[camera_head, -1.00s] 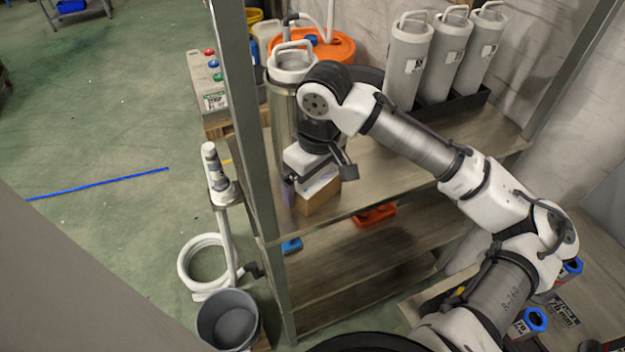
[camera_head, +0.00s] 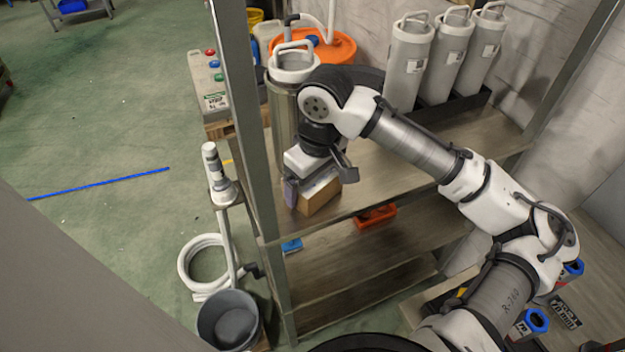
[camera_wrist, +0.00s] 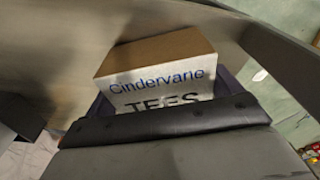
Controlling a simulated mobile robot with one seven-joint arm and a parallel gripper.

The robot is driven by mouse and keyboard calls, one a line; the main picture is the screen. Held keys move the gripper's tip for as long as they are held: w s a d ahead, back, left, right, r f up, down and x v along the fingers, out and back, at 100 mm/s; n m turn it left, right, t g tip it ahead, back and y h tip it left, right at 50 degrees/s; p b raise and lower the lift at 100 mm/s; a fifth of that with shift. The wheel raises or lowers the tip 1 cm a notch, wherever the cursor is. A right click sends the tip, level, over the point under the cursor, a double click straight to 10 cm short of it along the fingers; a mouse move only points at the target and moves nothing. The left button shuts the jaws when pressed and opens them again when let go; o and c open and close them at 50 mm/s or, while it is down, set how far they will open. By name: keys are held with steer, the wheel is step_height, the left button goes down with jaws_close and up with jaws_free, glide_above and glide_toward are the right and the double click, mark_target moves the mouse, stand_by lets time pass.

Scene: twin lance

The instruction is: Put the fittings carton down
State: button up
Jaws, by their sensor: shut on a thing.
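The fittings carton (camera_head: 320,196) is a small brown cardboard box at the front left of the upper shelf (camera_head: 410,178). In the wrist view the carton (camera_wrist: 158,52) has a brown side and a white label reading "Cindervane" and "TEES". My gripper (camera_head: 318,182) is shut on the carton from above, a finger on either side. The carton is at or just above the shelf boards; whether its underside touches them I cannot tell. The gripper hides part of its top.
A grey upright post (camera_head: 247,130) stands close left of the carton. A steel canister (camera_head: 285,105) with a handle stands just behind it. Several grey canisters (camera_head: 409,65) stand in a black tray at the back. The shelf to the carton's right is clear.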

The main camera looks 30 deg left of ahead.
steer(key=shift+s+r, duration=0.1)
steer(key=shift+r, duration=0.05)
steer(key=r, duration=0.3)
steer(key=r+b, duration=0.1)
steer(key=r, duration=0.2)
steer(key=shift+s+d+r, duration=0.1)
steer(key=shift+d+r, duration=0.1)
steer(key=shift+r, duration=0.05)
steer(key=s+d+b, duration=0.3)
steer(key=s+d, duration=0.9)
steer(key=d, duration=0.3)
steer(key=shift+d+b, duration=0.15)
steer(key=shift+b, duration=0.25)
